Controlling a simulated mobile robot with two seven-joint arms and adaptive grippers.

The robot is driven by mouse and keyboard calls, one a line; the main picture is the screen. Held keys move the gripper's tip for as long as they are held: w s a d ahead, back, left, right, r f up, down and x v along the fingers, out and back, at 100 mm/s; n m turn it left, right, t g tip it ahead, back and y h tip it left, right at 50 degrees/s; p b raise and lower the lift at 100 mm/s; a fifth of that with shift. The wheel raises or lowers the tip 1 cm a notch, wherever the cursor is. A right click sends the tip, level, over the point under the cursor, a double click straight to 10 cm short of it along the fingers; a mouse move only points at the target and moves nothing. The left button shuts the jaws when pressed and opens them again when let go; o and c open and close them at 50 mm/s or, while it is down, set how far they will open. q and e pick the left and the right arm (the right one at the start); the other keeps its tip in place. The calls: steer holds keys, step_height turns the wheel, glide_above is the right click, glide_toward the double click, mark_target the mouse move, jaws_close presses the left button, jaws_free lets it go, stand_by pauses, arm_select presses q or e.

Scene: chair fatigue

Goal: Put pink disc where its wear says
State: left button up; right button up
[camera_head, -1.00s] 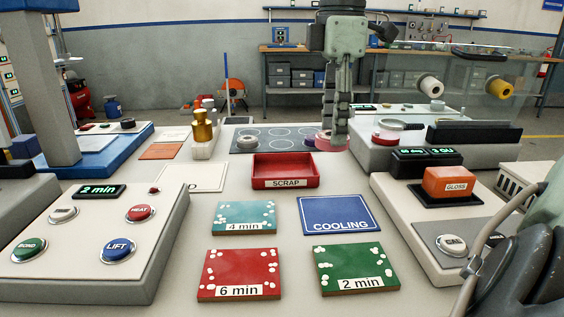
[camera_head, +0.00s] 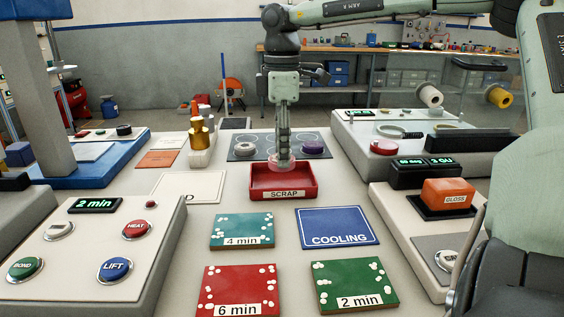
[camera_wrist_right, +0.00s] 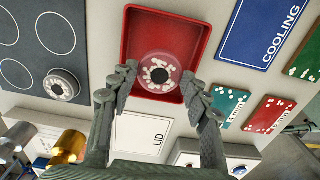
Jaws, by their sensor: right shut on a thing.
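The pink disc (camera_head: 273,162) is held in my right gripper (camera_head: 284,157), which points down over the red SCRAP tray (camera_head: 284,195). In the right wrist view the disc (camera_wrist_right: 158,72) is translucent pink, with a dark centre ringed by white marks. It sits between the two fingers of my right gripper (camera_wrist_right: 160,76), over the tray's red floor (camera_wrist_right: 140,30). I cannot tell how high above the floor it is. My left gripper is not in view.
Teal 4 min (camera_head: 242,231), red 6 min (camera_head: 239,291) and green 2 min (camera_head: 355,286) plates and a blue COOLING plate (camera_head: 337,227) lie in front.

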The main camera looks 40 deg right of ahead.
step_height(320, 180, down, 4)
steer(key=shift+r+p, duration=0.15)
steer(key=shift+p, duration=0.15)
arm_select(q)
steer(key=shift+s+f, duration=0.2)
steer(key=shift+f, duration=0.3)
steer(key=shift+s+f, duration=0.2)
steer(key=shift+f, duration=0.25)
arm_select(e)
steer(key=shift+f, duration=0.25)
steer(key=o, duration=1)
steer(key=shift+o, duration=0.7)
steer(key=shift+r, duration=0.15)
step_height(320, 180, up, 2)
steer(key=shift+w+r, duration=0.15)
steer(key=shift+r, duration=0.05)
step_height(320, 180, up, 8)
steer(key=shift+r, duration=0.1)
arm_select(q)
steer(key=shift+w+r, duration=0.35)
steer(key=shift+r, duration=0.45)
arm_select(e)
steer(key=shift+r, duration=0.65)
